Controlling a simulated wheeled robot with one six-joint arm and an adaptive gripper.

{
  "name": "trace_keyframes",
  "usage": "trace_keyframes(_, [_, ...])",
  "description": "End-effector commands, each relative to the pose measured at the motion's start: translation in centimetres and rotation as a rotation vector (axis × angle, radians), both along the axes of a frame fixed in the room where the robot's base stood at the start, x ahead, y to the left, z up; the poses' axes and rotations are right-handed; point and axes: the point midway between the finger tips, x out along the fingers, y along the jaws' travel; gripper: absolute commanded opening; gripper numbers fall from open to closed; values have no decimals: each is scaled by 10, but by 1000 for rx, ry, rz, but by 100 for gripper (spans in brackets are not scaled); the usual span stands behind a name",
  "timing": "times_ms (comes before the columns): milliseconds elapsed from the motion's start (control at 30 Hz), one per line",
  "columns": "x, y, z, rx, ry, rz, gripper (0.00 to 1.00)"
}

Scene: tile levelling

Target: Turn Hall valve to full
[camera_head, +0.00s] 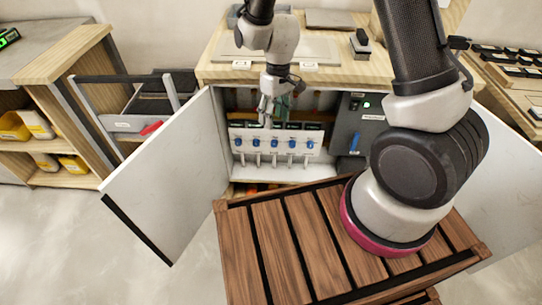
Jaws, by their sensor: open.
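A white manifold (275,155) stands inside an open cabinet in the camera_head view. It carries a row of several blue valve knobs (273,144). Small dark label plates sit above the knobs, but their text is too small to read, so I cannot tell which knob is the Hall valve.
Two white cabinet doors (168,170) stand open, one on each side. A grey box (362,120) with a green light is right of the manifold. A worktop (215,72) lies above the cabinet.

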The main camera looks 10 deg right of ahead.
Motion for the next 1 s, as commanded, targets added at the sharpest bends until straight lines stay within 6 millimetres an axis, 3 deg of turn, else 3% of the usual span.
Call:
trace_keyframes(267, [65, 50, -111, 24, -226, 217, 49])
trace_keyframes(400, [101, 69, -182, -31, -415, 378, 49])
trace_keyframes(500, [121, 71, -237, -129, -563, 515, 49])
trace_keyframes(633, [131, 60, -297, -321, -724, 703, 49])
trace_keyframes(800, [118, 28, -350, -619, -849, 930, 49])
trace_keyframes(900, [100, 2, -369, -861, -894, 1089, 49])
trace_keyframes(1000, [88, -18, -359, -1162, -908, 1255, 49])
